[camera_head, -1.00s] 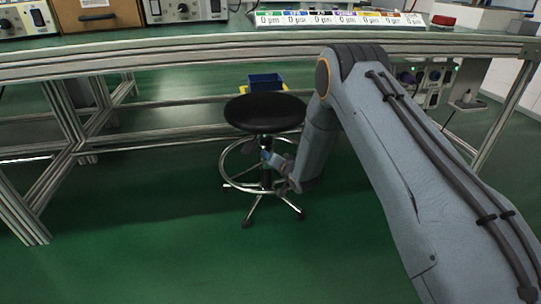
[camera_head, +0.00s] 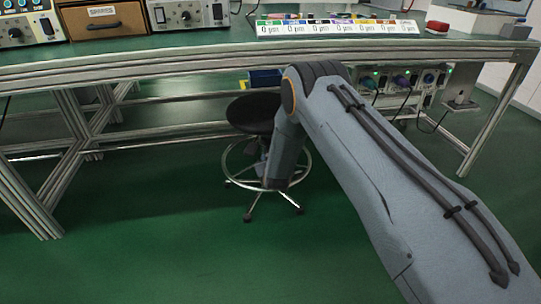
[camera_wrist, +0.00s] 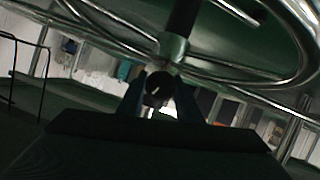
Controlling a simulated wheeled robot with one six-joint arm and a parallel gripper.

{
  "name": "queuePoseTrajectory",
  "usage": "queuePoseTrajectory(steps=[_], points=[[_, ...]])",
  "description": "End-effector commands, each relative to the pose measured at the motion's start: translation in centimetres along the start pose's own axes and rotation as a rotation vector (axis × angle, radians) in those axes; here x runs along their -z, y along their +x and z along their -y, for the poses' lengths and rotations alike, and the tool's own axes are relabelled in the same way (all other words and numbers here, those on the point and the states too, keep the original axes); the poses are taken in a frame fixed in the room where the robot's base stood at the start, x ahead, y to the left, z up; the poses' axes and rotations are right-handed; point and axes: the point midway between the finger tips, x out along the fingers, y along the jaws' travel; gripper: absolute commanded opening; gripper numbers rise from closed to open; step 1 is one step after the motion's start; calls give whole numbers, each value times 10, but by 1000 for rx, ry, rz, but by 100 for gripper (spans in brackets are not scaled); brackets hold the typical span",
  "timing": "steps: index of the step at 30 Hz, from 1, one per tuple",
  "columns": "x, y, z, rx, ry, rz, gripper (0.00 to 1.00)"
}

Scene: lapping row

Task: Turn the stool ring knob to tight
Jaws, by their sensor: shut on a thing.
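The stool has a round black seat (camera_head: 250,112) and stands on the green floor in front of the bench. Its chrome foot ring (camera_head: 231,181) circles the post below the seat, partly hidden by my arm. In the wrist view, a small dark round knob (camera_wrist: 155,89) with a pale line on its face sits just below the chrome hub (camera_wrist: 171,47) on the black post. My gripper (camera_wrist: 160,104) is shut on the knob, one finger on each side. In the head view, my arm hides most of the gripper and the knob. I cannot read any tight marking.
The bench edge (camera_head: 130,66) and its metal frame run behind and above the stool. A blue bin (camera_head: 264,79) is behind the seat. Powered units (camera_head: 405,80) hang under the bench at right. Open green floor (camera_head: 150,245) lies in front.

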Motion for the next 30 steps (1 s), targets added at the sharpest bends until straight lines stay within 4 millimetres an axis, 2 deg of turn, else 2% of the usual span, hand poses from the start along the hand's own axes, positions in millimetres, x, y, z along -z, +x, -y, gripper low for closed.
queuePoseTrajectory(steps=[15, 30], points=[[1, 0, -1, -145, -342, -3, 10], [2, 1, -2, -181, -428, -3, 10]])
